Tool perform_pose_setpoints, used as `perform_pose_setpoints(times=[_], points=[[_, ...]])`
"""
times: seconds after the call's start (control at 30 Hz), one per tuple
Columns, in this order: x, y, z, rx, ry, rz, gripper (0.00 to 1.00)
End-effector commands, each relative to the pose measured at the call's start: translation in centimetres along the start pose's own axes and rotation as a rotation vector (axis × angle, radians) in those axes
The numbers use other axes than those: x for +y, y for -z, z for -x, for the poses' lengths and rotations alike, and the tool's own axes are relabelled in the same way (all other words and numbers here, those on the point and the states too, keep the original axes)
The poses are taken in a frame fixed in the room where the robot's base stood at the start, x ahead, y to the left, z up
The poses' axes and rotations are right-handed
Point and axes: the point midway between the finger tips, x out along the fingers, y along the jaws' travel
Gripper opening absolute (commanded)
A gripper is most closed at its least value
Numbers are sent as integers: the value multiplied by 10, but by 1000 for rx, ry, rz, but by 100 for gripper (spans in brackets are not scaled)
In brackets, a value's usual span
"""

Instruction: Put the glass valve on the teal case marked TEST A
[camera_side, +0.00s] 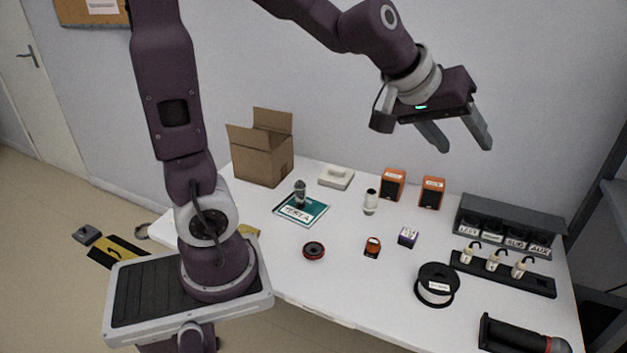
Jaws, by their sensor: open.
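The teal case (316,212) lies flat on the white table, left of the middle, with a white label reading TEST A on its front part. A small upright grey piece with a dark base (300,192) stands on the case; it looks like the glass valve, but it is too small to be sure. My gripper (467,148) is open and empty, high above the right half of the table and well apart from the case. Its two fingers point down and right.
A pale cylinder with a dark top (370,203) stands right of the case. A cardboard box (262,160), white device (336,177) and orange speakers (393,184) stand behind. A black-and-white spool (437,286) and bottle rack (500,274) are at right. A red-black disc (314,250) lies in front.

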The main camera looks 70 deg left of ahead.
Motion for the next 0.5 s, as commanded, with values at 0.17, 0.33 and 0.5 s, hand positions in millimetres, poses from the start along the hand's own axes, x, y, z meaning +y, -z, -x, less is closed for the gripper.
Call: perform_pose_setpoints(times=[0.17, 0.33, 0.5], points=[[-40, -116, 117, -189, 20, -439, 54], [-94, -159, 153, -259, 124, -599, 54], [-101, -163, 156, -269, 140, -614, 54]])
